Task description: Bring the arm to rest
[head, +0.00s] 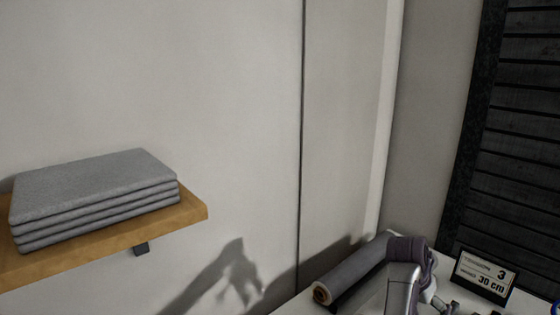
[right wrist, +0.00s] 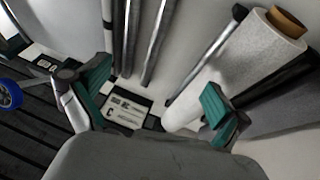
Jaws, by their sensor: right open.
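My right gripper (right wrist: 155,100) fills the lower part of the right wrist view. Its two teal-padded fingers stand wide apart with nothing between them. A light grey roll (right wrist: 235,75) with a cardboard core lies beyond the right finger, which overlaps it in the picture; I cannot tell whether they touch. In the head view a grey roll (head: 352,276) lies at the lower right against the wall. Part of my right arm (head: 402,290) shows beside it, cut off by the bottom edge. My left gripper is in neither view.
A wooden shelf (head: 195,213) at left holds folded grey cloths (head: 95,195). A sign reading 3 and 30 cm (head: 485,275) stands at the lower right, near a dark slatted panel (head: 515,150). Metal bars (right wrist: 160,40) and a blue round thing (right wrist: 9,95) show near the right gripper.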

